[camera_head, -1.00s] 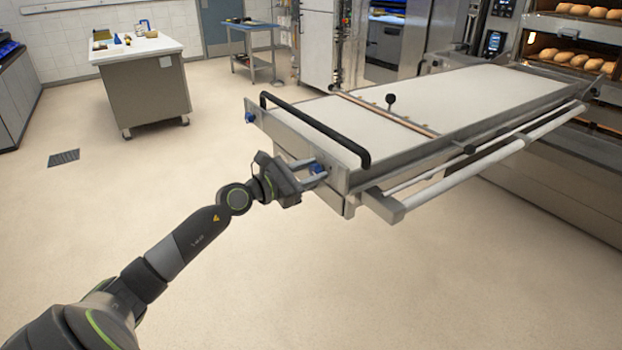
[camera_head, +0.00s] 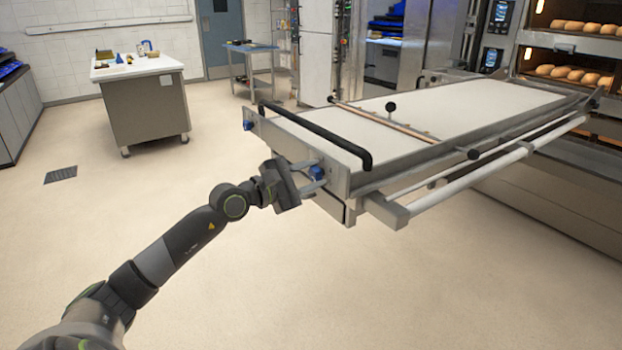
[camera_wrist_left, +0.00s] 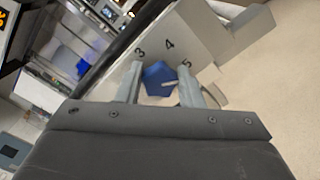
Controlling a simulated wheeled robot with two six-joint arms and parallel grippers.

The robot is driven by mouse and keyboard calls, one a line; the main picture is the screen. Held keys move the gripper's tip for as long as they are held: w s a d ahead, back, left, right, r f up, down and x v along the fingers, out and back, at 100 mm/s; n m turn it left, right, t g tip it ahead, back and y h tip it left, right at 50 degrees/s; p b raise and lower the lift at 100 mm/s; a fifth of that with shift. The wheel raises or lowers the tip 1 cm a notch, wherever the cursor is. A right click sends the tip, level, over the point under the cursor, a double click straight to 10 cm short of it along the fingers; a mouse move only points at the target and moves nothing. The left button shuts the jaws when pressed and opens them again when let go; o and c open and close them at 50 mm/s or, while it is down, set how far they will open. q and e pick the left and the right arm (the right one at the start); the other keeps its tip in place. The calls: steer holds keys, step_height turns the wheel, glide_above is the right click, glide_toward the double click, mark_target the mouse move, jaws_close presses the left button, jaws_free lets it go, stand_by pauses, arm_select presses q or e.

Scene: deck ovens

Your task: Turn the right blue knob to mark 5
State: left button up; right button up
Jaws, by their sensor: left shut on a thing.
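The right blue knob (camera_head: 317,173) is on the near end face of the loader, below the black handle bar. My left gripper (camera_head: 321,174) is shut on it, one finger on each side. In the left wrist view the blue knob (camera_wrist_left: 158,76) sits between the fingers (camera_wrist_left: 160,72). The marks 3, 4 and 5 (camera_wrist_left: 187,63) show on the plate around it. The knob's pale pointer line points right, towards the finger beside mark 5; its exact alignment is hard to tell. The left blue knob (camera_head: 248,125) is at the plate's far left. My right gripper is out of view.
The loader's pale belt (camera_head: 455,112) stretches back to deck ovens with bread (camera_head: 570,72). A black handle bar (camera_head: 318,133) rises above the knobs, and a side rail (camera_head: 470,178) runs along the right. A worktable (camera_head: 145,105) stands far left. The floor in front is clear.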

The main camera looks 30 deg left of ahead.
arm_select(q)
steer(key=shift+f, duration=0.2)
steer(key=o, duration=0.9)
steer(key=shift+o, duration=0.5)
steer(key=shift+r, duration=0.15)
